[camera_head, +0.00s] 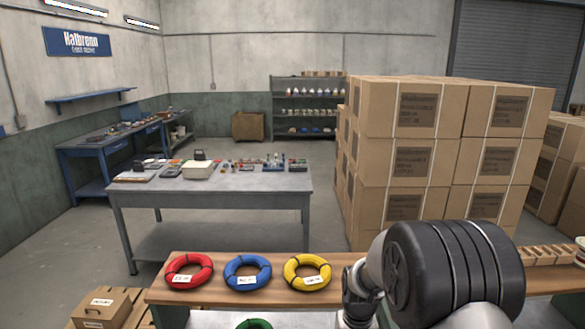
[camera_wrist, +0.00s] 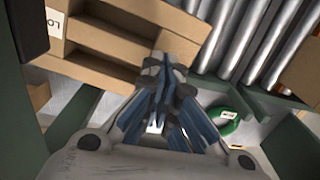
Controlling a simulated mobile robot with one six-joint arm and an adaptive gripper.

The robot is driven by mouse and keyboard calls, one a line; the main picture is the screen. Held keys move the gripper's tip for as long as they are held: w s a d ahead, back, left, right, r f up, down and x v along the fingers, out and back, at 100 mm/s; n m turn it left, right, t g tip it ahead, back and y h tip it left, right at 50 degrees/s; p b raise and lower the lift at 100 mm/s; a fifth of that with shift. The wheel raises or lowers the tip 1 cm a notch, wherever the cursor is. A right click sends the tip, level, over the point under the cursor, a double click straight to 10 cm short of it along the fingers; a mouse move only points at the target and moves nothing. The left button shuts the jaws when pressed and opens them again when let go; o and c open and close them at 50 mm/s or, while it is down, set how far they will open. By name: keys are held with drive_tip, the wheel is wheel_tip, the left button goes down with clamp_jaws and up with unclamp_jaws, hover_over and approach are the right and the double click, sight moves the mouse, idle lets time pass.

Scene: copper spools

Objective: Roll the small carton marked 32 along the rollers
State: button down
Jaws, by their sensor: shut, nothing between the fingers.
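My gripper (camera_wrist: 165,68) is shut and empty in the wrist view, its fingertips close to the near edge of a cardboard divided tray; I cannot tell whether they touch it. Metal rollers (camera_wrist: 262,42) run to the right of the fingers. A plain brown carton face (camera_wrist: 306,72) shows at the right edge, beside or on the rollers, cut off by the frame. No marking 32 is readable in either view, so I cannot tell which carton it is. In the head view my arm hides the gripper, and the rollers do not show.
The divided tray (camera_wrist: 105,62) has a partly visible label. A green coil (camera_wrist: 226,128) lies lower down. Red (camera_head: 188,271), blue (camera_head: 247,272) and yellow (camera_head: 307,272) coils lie on the wooden bench (camera_head: 215,297). A labelled carton (camera_head: 112,301) stands lower left. Stacked boxes (camera_head: 410,150) stand behind.

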drive_tip(key=shift+f, duration=0.2)
idle(0.3)
drive_tip(key=shift+f+b, duration=0.7)
drive_tip(key=shift+f, duration=0.1)
drive_tip(key=a, duration=2.6)
drive_tip(key=shift+a+f+p, duration=0.15)
drive_tip(key=shift+a+p, duration=0.05)
drive_tip(key=shift+p, duration=0.25)
idle(0.8)
idle(0.4)
wheel_tip(320, 180, up, 8)
drive_tip(key=p, duration=0.5)
idle(0.5)
